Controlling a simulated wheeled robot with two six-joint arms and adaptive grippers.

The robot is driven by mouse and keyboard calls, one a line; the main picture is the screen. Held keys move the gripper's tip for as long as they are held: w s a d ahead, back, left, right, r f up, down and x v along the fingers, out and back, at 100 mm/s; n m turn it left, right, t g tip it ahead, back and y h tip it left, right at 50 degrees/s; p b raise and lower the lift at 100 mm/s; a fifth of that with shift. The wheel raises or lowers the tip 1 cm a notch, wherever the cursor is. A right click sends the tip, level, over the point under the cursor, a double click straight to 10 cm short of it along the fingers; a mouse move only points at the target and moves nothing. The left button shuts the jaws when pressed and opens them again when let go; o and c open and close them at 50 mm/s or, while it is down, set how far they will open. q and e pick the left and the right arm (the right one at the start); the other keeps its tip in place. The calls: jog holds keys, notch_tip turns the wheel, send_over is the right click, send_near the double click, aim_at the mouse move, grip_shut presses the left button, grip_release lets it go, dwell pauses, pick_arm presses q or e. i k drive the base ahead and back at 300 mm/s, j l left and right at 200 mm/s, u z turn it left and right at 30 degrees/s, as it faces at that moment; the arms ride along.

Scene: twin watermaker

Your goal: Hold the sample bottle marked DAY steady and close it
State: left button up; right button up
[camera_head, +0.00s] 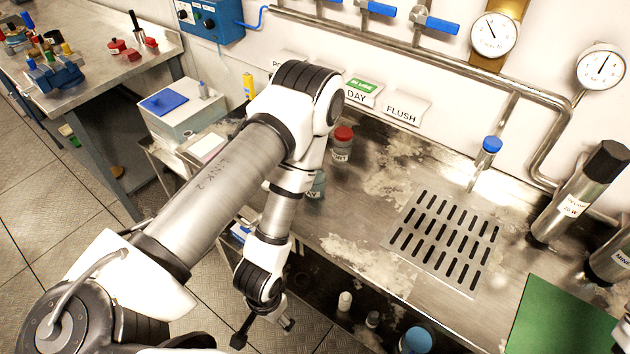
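My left arm crosses the view from the lower left, and its gripper (264,331) hangs low in front of the counter, over the floor side. A DAY sign (357,96) with a green tag is on the wall behind. My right gripper is out of view.
The metal counter has a slotted drain (443,238) under a blue-topped spout (487,153). Small bottles (345,300) and a blue-topped item (416,340) are below the counter front. A workbench (95,75) stands left.

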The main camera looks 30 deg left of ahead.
aim_at(318, 191)
jog(key=u, duration=1.35)
